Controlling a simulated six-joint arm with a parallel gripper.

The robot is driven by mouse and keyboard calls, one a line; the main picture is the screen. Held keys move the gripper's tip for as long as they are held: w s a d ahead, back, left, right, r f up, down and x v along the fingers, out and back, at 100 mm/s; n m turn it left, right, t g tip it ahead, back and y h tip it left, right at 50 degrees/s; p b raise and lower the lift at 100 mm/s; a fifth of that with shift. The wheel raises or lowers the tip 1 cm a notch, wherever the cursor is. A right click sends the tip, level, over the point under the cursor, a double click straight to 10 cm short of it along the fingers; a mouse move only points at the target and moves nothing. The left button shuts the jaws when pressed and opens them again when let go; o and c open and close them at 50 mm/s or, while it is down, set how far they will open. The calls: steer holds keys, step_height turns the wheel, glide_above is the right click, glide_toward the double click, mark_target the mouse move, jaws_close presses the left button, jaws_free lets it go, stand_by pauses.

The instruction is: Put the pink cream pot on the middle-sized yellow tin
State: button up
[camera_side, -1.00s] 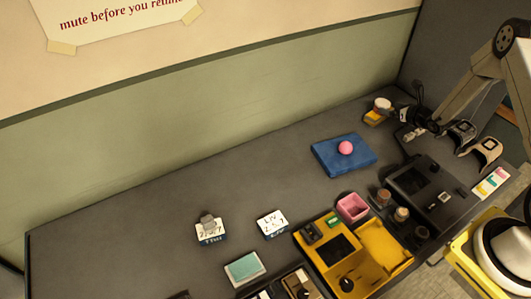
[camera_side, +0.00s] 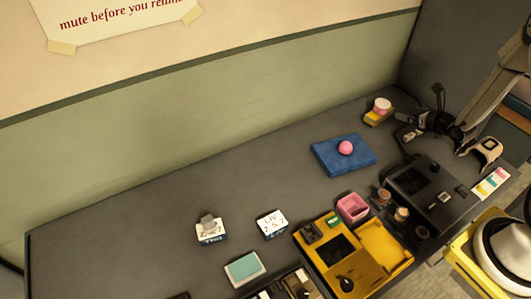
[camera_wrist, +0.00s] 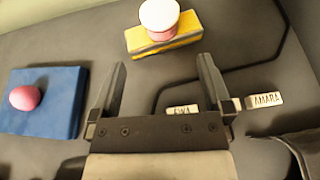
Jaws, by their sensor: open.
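The pink cream pot (camera_side: 382,106), with a white lid, stands upright on a yellow box-shaped tin (camera_side: 374,119) at the far right end of the desk. In the wrist view the pot (camera_wrist: 159,18) rests on the top face of the tin (camera_wrist: 180,38), which has a grey band along its side. My gripper (camera_side: 425,114) is to the right of them, apart from both. In the wrist view my gripper (camera_wrist: 162,68) has its fingers wide apart with nothing between them. No similar tin shows, so I cannot compare sizes.
A pink ball (camera_side: 345,148) sits on a blue block (camera_side: 330,158). Small name tags (camera_wrist: 265,99) lie near my fingers beside a dark bent rod (camera_wrist: 250,68). A black device (camera_side: 420,180) and a yellow case (camera_side: 380,250) fill the front. The desk's back left is clear.

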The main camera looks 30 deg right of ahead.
stand_by(0.3)
steer(key=s+a+r+n+g+y, duration=0.1)
steer(key=a+r+n+g+y, duration=0.25)
steer(key=a+n, duration=0.55)
steer(key=s+a+r+n+g+y, duration=0.1)
steer(key=a+r+n+g+y, duration=0.25)
steer(key=a, duration=0.85)
steer(key=s+a+r+n+g+h, duration=0.2)
steer(key=s+n, duration=0.4)
steer(key=n, duration=0.6)
steer(key=s+a+r+n+g+h, duration=0.1)
steer(key=s+a+r+n+h, duration=0.2)
steer(key=n, duration=0.9)
steer(key=s+a+r, duration=0.1)
steer(key=s+a, duration=0.2)
steer(key=a, duration=0.1)
steer(key=shift+s+g+h, duration=0.25)
steer(key=shift+g+h, duration=0.15)
